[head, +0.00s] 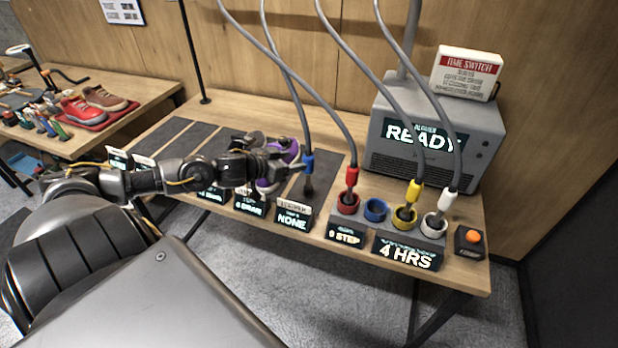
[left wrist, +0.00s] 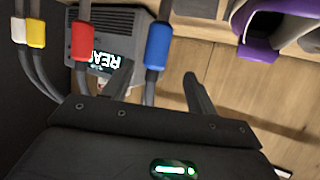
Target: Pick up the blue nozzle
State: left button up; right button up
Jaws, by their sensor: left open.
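The blue nozzle (head: 308,162) hangs on a grey hose, its dark tip low over the dark mat behind the NONE sign. My left gripper (head: 292,158) reaches in from the left, with its fingertips beside the nozzle. In the left wrist view the blue nozzle (left wrist: 158,45) shows between the two open fingers (left wrist: 160,82), nearer the left one. I cannot tell whether a finger touches it. The blue ring holder (head: 375,208) stands empty between the red and yellow ones. My right gripper is not in view.
The red nozzle (head: 351,176), yellow nozzle (head: 413,190) and white nozzle (head: 446,201) stand in their rings. A purple sneaker (head: 268,184) is partly hidden behind my left gripper. A grey READY machine (head: 482,130) and an orange button (head: 472,237) are at the right.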

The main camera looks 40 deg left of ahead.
aim_at(313, 159)
pick_arm(q)
jog(key=x, duration=0.2)
jog(key=p+x, duration=0.1)
jog(key=x, duration=0.2)
jog(key=p+x, duration=0.1)
jog(key=x, duration=0.2)
jog(key=shift+w+d, duration=0.2)
jog(key=shift+d, duration=0.15)
jog(key=shift+w+d+f, duration=0.1)
jog(key=shift+w+f, duration=0.1)
jog(key=shift+f, duration=0.05)
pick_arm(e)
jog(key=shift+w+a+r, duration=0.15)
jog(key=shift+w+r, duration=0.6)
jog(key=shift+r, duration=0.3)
pick_arm(q)
jog(key=shift+c, duration=0.5)
grip_shut()
